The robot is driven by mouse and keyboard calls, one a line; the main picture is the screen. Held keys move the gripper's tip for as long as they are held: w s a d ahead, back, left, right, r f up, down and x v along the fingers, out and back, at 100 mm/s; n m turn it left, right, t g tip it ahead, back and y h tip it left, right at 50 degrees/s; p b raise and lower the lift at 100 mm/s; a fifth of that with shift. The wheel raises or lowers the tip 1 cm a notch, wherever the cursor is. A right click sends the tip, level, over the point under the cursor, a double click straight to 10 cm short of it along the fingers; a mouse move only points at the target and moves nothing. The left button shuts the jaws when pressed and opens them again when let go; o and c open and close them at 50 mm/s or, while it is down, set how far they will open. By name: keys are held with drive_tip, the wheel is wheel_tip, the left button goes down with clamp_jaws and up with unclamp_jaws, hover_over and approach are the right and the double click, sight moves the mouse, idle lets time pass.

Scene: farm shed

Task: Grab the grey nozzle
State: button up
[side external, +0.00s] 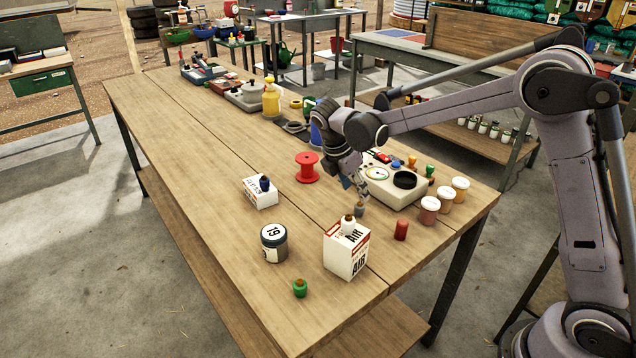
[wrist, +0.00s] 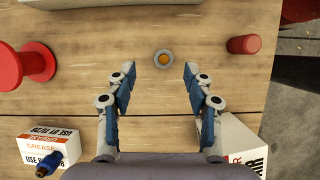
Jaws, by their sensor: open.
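The grey nozzle (side external: 360,210) is a small piece with an orange-brown top, standing on the wooden workbench (side external: 225,150). In the wrist view the nozzle (wrist: 157,58) shows from above as a grey ring with an orange centre. My gripper (wrist: 159,72) is open and empty, pointing down. In that view the nozzle lies between the lines of the two fingers, just beyond their tips, with bench wood showing around it. In the side view my gripper (side external: 353,186) is directly over the nozzle, and its fingers partly blend with the background.
A white AIR box (side external: 345,255) with a brown-tipped nozzle stands close by, beside the right finger in the wrist view. A red cylinder (side external: 401,230), a red spool (side external: 307,168), a GREASE box (side external: 259,197) with a blue nozzle, and a grey-white device (side external: 385,190) surround the spot.

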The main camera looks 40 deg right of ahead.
sight(360, 202)
drive_tip(key=shift+s+x, duration=0.1)
drive_tip(key=shift+x, duration=1.45)
drive_tip(key=shift+s+x, duration=0.15)
drive_tip(key=shift+x, duration=1.35)
drive_tip(key=shift+a, duration=0.2)
drive_tip(key=c, duration=1)
